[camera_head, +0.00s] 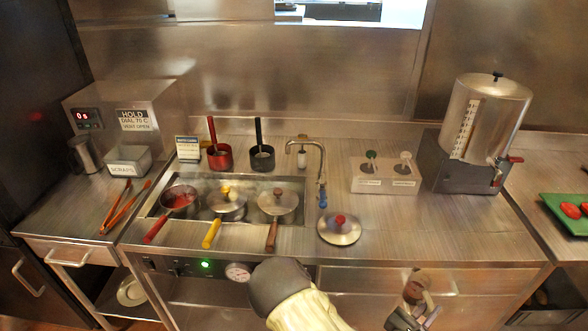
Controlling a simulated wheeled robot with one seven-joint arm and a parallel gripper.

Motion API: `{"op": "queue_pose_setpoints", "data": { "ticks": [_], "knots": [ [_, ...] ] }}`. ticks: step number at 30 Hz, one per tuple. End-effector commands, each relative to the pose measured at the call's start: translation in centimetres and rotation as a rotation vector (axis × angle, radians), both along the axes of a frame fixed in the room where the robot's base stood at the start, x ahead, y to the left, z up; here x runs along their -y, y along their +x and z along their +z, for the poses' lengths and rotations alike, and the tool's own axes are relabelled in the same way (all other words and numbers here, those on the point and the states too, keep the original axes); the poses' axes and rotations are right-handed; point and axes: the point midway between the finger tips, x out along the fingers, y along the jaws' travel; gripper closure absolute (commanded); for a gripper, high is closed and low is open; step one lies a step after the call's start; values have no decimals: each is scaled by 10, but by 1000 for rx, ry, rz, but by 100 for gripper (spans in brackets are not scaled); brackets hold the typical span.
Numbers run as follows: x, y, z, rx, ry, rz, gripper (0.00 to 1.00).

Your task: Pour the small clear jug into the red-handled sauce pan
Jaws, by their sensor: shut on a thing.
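The red-handled sauce pan (181,190) sits uncovered at the left of the sunken well, with red contents inside. Its handle points toward the front left. A lid with a red knob (340,230) lies on the counter right of the well. My gripper (405,314) is low at the front, right of centre, before the counter front and well away from the pan. It is shut on a small, partly see-through brownish thing (415,287), which looks like the small clear jug. Its fill and exact tilt are hard to tell.
Lidded yellow-handled (227,205) and brown-handled (278,206) pans stand beside the red-handled one. A tap (320,160) rises behind the well's right end. Red (220,160) and black (262,160) pots stand behind. Orange tongs (124,208) lie left. The counter right of the lid is clear.

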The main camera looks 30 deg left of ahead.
Motion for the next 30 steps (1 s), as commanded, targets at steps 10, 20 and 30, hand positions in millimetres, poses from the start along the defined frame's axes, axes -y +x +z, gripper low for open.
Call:
{"op": "queue_pose_setpoints", "data": {
  "ticks": [10,20,30],
  "knots": [
    [60,55,-40,-4,-9,162,100],
    [102,73,-80,-3,-2,295,100],
    [104,74,-82,0,1,307,100]
  ]
}}
